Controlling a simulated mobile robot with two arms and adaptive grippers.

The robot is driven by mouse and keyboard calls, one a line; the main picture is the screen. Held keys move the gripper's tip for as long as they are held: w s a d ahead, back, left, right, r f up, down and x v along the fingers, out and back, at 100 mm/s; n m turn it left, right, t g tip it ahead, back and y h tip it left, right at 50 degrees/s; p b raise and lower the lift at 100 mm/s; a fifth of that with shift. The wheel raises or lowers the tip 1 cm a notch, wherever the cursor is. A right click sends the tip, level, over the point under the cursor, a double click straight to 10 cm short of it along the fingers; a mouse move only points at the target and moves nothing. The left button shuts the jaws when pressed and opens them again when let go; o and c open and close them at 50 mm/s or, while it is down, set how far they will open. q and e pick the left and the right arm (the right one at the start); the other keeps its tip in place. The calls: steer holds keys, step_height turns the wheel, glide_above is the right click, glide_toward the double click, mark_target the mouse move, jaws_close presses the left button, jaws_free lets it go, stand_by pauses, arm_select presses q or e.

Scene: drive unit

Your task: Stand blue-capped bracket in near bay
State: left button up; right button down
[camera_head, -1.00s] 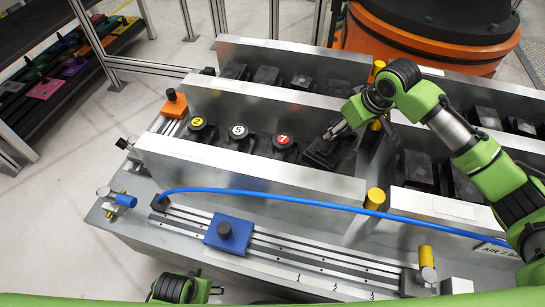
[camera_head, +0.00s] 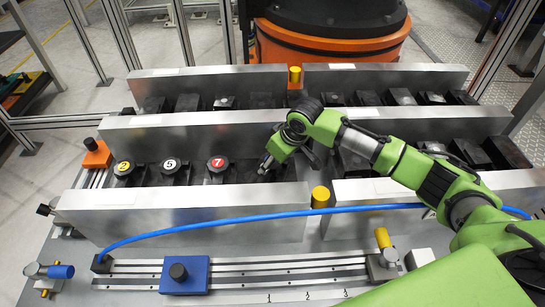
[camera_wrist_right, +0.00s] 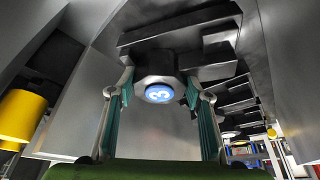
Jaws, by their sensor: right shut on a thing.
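The blue-capped bracket, a dark part whose round blue cap (camera_wrist_right: 159,93) is marked 3, shows between the fingers of my right gripper (camera_wrist_right: 158,84) in the right wrist view. In the head view my right gripper (camera_head: 267,166) is low over the near bay, between the near wall (camera_head: 190,215) and the middle wall (camera_head: 200,132), right of the red-capped bracket (camera_head: 217,164). The gripper hides the blue cap there. I cannot tell whether the bracket rests on the bay floor. My left gripper is out of view.
Yellow-capped (camera_head: 123,168) and white-capped (camera_head: 170,166) brackets stand farther left in the near bay. A blue hose (camera_head: 240,217) runs along the near wall. A yellow post (camera_head: 320,197) stands at the wall gap. A blue slide block (camera_head: 184,275) sits on the front rail.

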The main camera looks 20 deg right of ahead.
steer(key=shift+w+a, duration=0.1)
steer(key=shift+w, duration=0.05)
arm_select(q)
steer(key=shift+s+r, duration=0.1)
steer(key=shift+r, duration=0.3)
arm_select(e)
steer(key=c, duration=1.1)
jaws_free()
steer(key=shift+f, duration=0.3)
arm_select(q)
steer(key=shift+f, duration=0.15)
arm_select(e)
steer(key=shift+s, duration=0.2)
steer(key=shift+r, duration=0.35)
arm_select(q)
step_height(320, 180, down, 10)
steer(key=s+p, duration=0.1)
steer(key=p, duration=0.2)
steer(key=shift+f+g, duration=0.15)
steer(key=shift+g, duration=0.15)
arm_select(e)
steer(key=v, duration=1.1)
steer(key=shift+s+r, duration=0.15)
steer(key=shift+r, duration=0.05)
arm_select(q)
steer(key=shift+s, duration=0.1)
arm_select(e)
steer(key=shift+r, duration=0.1)
